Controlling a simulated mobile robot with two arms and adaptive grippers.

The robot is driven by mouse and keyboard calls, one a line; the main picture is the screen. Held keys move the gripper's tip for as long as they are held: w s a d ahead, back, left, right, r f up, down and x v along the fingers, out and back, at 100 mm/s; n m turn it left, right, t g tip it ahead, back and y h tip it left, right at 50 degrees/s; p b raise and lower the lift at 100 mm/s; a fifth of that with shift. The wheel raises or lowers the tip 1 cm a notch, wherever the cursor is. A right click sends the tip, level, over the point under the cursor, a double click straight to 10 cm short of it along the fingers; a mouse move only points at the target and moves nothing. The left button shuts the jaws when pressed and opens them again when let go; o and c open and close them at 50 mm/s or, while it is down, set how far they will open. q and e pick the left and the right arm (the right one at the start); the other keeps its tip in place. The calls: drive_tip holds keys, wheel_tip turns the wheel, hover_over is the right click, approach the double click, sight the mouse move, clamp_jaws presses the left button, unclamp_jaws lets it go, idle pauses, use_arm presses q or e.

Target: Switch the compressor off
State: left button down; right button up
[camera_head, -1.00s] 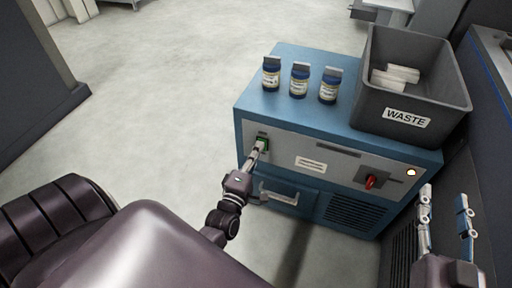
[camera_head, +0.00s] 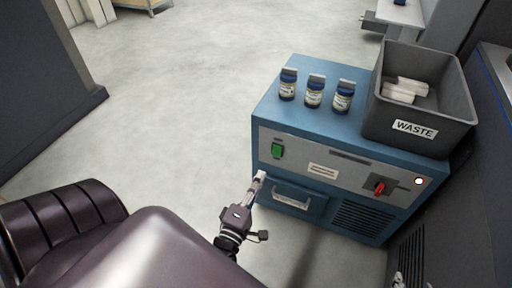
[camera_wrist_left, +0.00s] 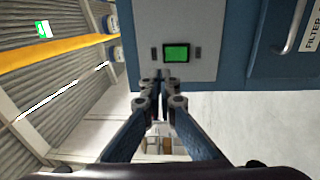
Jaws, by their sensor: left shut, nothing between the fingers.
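The compressor (camera_head: 265,135) is a blue cabinet with a grey front panel. A green rectangular switch (camera_head: 277,150) is at the panel's left end; in the left wrist view the green switch (camera_wrist_left: 177,53) is bright, just beyond the fingertips. A red rotary knob (camera_head: 379,188) and a small bright round lamp (camera_head: 418,181) are at the panel's right end. My left gripper (camera_head: 260,176) is shut and empty, below and left of the green switch and apart from it. A small part of my right gripper (camera_head: 398,280) shows at the bottom edge; its fingers are mostly cut off.
Three blue-labelled jars (camera_head: 313,92) stand on the compressor top beside a grey waste bin (camera_head: 417,130) holding white pieces. A drawer-like handle (camera_head: 291,199) is below the panel. Open floor (camera_head: 180,110) lies to the left.

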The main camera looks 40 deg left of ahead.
use_arm(q)
drive_tip(key=shift+v, duration=1.05)
use_arm(e)
drive_tip(key=shift+s+d+f+g, duration=0.2)
drive_tip(key=shift+s+f+g, duration=0.1)
drive_tip(key=shift+s+f, duration=0.2)
drive_tip(key=shift+s+d+f+g, duration=0.15)
drive_tip(key=shift+s+f+g, duration=0.2)
drive_tip(key=shift+s, duration=0.15)
use_arm(q)
drive_tip(key=shift+r, duration=0.2)
